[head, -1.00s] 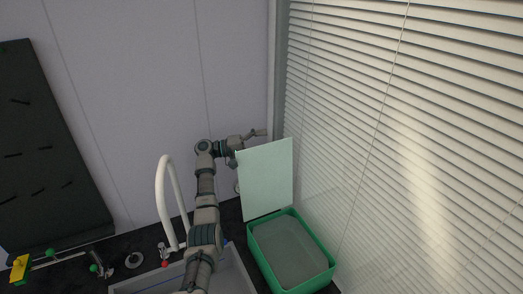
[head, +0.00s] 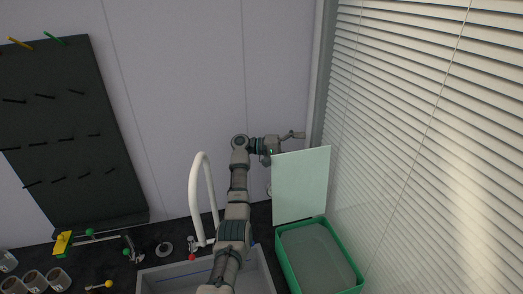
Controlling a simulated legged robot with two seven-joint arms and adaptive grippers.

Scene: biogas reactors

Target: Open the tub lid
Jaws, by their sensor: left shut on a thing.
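The green tub (head: 288,262) stands at the lower right on the dark counter, with a greyish inside. Its pale green lid (head: 300,186) stands up nearly vertical along the tub's far edge, so the tub's top is uncovered. My left arm reaches up from the bottom, left of the tub. My left gripper (head: 297,135) is at the lid's upper edge, toward the wall, and is shut on the lid. The exact contact is small and partly hidden. My right gripper is not in view.
A grey sink (head: 264,270) with a white curved faucet (head: 195,190) is left of the tub. Window blinds (head: 420,150) rise close on the right. A dark pegboard (head: 65,130) hangs at left. Several cups (head: 35,281) stand at lower left.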

